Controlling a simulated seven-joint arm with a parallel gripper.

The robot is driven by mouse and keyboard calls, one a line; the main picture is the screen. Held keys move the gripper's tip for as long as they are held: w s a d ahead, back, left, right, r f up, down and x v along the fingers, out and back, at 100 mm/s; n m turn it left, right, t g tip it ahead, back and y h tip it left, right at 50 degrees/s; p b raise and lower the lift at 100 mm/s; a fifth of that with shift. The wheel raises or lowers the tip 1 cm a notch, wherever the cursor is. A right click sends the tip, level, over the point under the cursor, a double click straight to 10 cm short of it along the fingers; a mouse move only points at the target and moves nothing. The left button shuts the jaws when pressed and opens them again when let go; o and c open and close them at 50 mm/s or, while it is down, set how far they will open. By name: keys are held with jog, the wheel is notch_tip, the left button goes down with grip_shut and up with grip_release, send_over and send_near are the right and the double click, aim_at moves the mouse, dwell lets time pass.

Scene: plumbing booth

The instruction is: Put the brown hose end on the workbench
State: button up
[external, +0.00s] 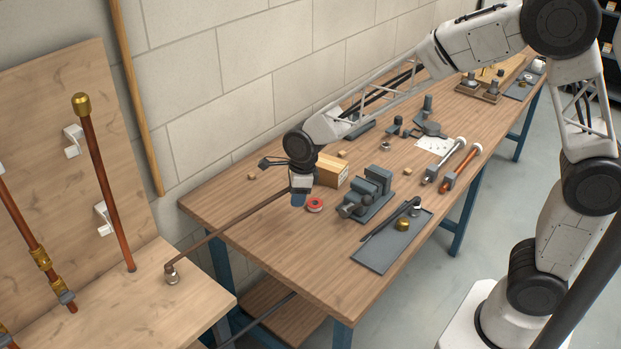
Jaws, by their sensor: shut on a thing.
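The brown hose (235,225) is a thin dark brown line. It runs from a metal fitting (172,275) on the low wooden board at left up and right to my gripper, crossing over the left end of the workbench. My gripper (298,200) points down over the workbench (265,250) and is shut on the hose end. The fingers hide the end itself. I cannot tell from this view whether the hose end touches the bench top or is held just above it.
A red tape roll (315,205) lies just right of my gripper. A cardboard box (331,171) stands behind it, and a blue-grey vise (367,194) stands further right. A grey mat (380,257) holds tools. The bench's front left area is clear. A copper pipe (105,185) stands upright at left.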

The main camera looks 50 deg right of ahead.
aim_at(296, 229)
jog(key=shift+f, duration=3.1)
jog(key=shift+f, duration=0.1)
jog(key=shift+f, duration=1.75)
jog(key=shift+f, duration=0.15)
jog(key=o, duration=0.9)
jog(key=r, duration=0.4)
jog(key=d+r, duration=0.1)
jog(key=r, duration=0.3)
jog(key=s+r, duration=0.1)
jog(key=r, duration=0.3)
jog(key=shift+s+d+r, duration=0.1)
jog(key=shift+d, duration=0.1)
